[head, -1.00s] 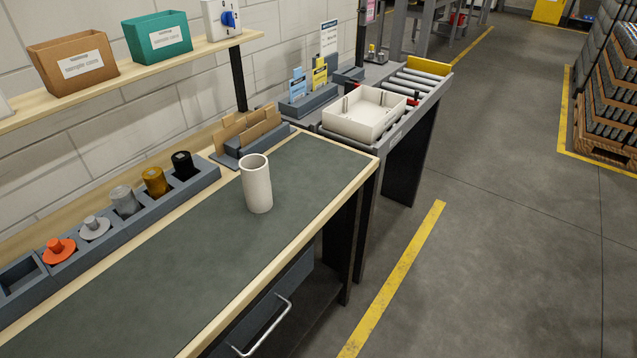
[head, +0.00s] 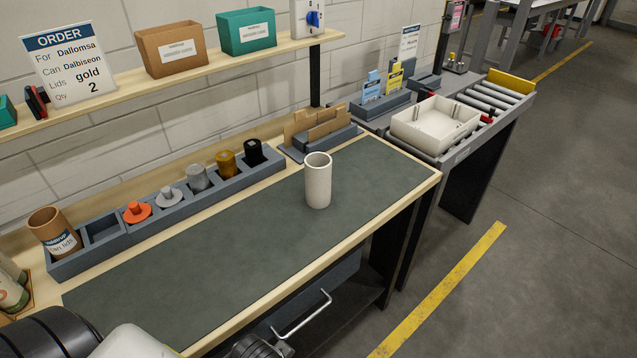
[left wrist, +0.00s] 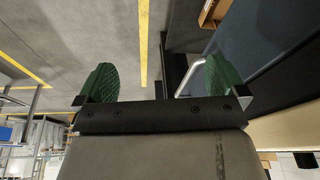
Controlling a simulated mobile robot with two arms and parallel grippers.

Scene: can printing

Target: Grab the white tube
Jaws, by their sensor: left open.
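The white tube (head: 318,182) stands upright on the dark green mat of the workbench (head: 225,245), in the right half of the mat, with its open end up. My left gripper (left wrist: 155,85) shows in the left wrist view with its two green fingertips wide apart and nothing between them. That view looks past the fingers to the floor and a drawer front, and the tube is not in it. In the head view parts of my own arm show at the bottom left, well away from the tube. My right gripper is not in view.
A grey rack (head: 155,225) with orange, grey, gold and black pieces runs along the bench's back. A brown can (head: 53,232) stands at its left end. A white tray (head: 434,125) sits on the roller conveyor at right. The mat around the tube is clear.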

